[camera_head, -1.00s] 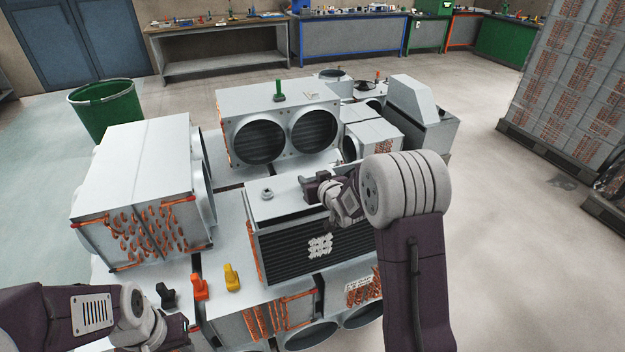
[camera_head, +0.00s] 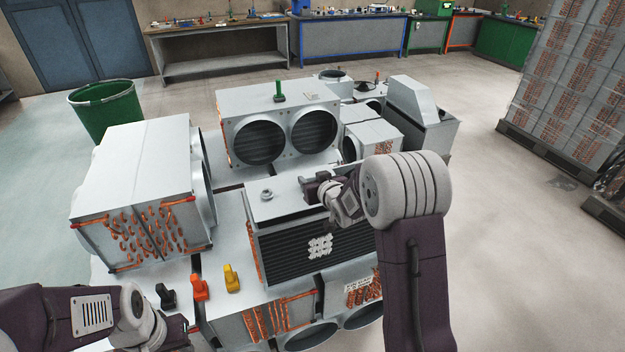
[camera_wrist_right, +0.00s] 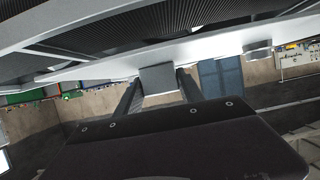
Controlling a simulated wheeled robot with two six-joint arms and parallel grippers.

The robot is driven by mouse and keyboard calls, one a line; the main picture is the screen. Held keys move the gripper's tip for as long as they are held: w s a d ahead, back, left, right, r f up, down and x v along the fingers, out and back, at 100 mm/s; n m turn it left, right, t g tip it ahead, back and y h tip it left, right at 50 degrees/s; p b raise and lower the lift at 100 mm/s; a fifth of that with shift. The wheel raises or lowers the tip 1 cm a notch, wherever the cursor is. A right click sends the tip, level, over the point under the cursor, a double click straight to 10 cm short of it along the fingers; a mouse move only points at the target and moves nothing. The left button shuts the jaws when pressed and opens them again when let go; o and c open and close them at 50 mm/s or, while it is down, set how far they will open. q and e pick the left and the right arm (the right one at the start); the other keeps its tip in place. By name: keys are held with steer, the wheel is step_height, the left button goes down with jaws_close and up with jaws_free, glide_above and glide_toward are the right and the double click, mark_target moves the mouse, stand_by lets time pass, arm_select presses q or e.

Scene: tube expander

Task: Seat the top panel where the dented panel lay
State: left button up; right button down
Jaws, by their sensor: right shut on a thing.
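The pale top panel (camera_head: 290,200) lies over the finned unit (camera_head: 315,246) in the middle of the head view. A small round knob (camera_head: 267,195) stands on its left part. My right gripper (camera_head: 309,190) is at the panel's right part. In the right wrist view its two fingers are shut on a small grey block (camera_wrist_right: 159,78) beside the pale panel face; a second knob (camera_wrist_right: 258,50) shows further right. Whether the panel rests flush on the unit I cannot tell. My left gripper (camera_head: 178,334) is low at the left, its fingertips unclear. I cannot make out a dented panel.
A twin-fan unit (camera_head: 278,115) stands behind, with a green-handled tool (camera_head: 279,92) on top. A coil unit (camera_head: 140,190) stands left. Black (camera_head: 166,296), orange (camera_head: 199,287) and yellow (camera_head: 231,278) handled items stand in front. A green bin (camera_head: 106,112) is on the floor.

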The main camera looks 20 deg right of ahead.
steer(key=shift+f+b, duration=1.4)
steer(key=shift+b, duration=0.2)
stand_by(1.7)
steer(key=c, duration=0.6)
jaws_free()
steer(key=shift+c, duration=0.2)
steer(key=shift+f, duration=0.1)
steer(key=o, duration=0.6)
steer(key=shift+o, duration=0.2)
